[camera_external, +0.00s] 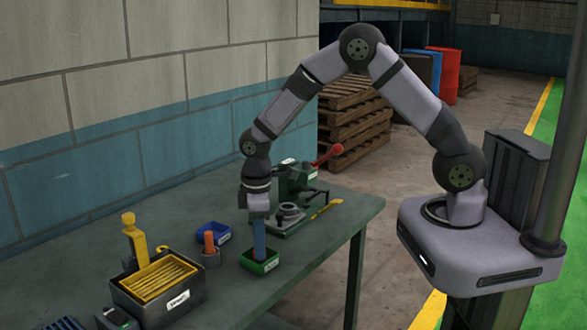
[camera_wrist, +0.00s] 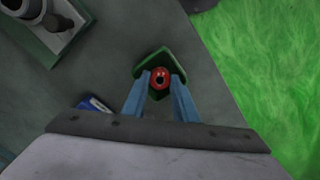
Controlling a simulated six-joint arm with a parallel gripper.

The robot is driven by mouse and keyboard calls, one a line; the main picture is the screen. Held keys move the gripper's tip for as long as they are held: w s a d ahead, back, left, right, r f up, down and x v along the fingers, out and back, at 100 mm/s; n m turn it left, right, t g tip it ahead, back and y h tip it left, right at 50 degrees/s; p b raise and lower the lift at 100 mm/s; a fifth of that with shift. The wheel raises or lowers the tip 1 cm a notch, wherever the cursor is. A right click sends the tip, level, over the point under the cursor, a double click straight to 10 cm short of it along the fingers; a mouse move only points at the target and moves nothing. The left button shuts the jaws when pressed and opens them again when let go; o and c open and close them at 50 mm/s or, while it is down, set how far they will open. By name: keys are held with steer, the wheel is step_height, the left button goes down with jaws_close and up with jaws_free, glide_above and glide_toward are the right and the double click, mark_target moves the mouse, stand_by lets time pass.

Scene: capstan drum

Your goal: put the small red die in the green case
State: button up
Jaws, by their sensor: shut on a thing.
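The small red die (camera_wrist: 160,79) shows in the wrist view between the tips of my blue fingers. A dark spot shows on its face. My gripper (camera_wrist: 160,84) is shut on it. The green case (camera_wrist: 147,66) lies just behind and below the die in that view. In the external view, my gripper (camera_external: 259,248) points straight down with its fingertips at or just inside the green case (camera_external: 261,267) on the table. The die is hidden there. I cannot tell whether the die touches the case floor.
A blue bin (camera_external: 213,233) and a cup with an orange-topped item (camera_external: 209,245) stand left of the case. A green machine with a red-knobbed lever (camera_external: 322,157) stands behind. The table's front edge is close.

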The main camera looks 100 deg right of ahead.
steer(key=shift+f, duration=0.75)
steer(key=shift+f, duration=0.2)
steer(key=o, duration=0.8)
steer(key=shift+r, duration=0.15)
step_height(320, 180, up, 12)
steer(key=b, duration=0.3)
steer(key=s+a+f, duration=0.1)
steer(key=s+a, duration=0.4)
steer(key=a, duration=0.1)
steer(key=s+a+f, duration=0.2)
steer(key=s+a, duration=0.4)
steer(key=s+a+f, duration=0.1)
steer(key=s+a, duration=0.4)
steer(key=a, duration=0.1)
steer(key=shift+s+a+f, duration=0.2)
steer(key=shift+f, duration=0.05)
